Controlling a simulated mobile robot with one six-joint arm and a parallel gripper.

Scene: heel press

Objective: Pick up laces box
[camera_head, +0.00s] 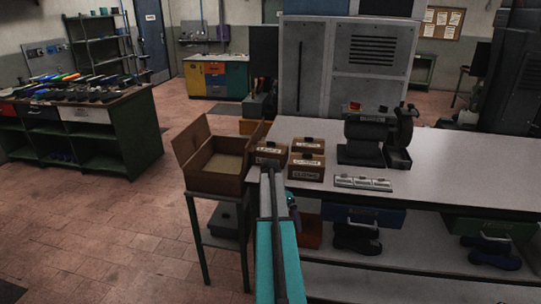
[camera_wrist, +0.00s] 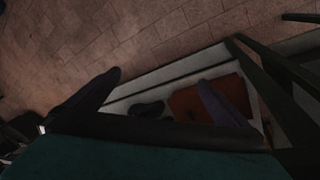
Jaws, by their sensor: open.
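Three small brown boxes with white labels and dark knobs stand together at the left end of the workbench in the head view. The left one (camera_head: 270,151) has a label that looks like LACES, though the print is small; my arm covers part of its front. The other two are the back right box (camera_head: 307,145) and the front right box (camera_head: 306,168); their labels are hard to read. My gripper (camera_wrist: 158,90) is open and empty in the wrist view, over the floor and lower shelf. None of the three boxes shows in that view.
An open wooden crate (camera_head: 213,178) on a stand is left of the boxes. A grinder-like machine (camera_head: 366,140) and a pale tray (camera_head: 362,183) are to the right. Shoes (camera_head: 357,238) and an orange bin (camera_wrist: 204,100) are on the lower shelf. The bench's right side is clear.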

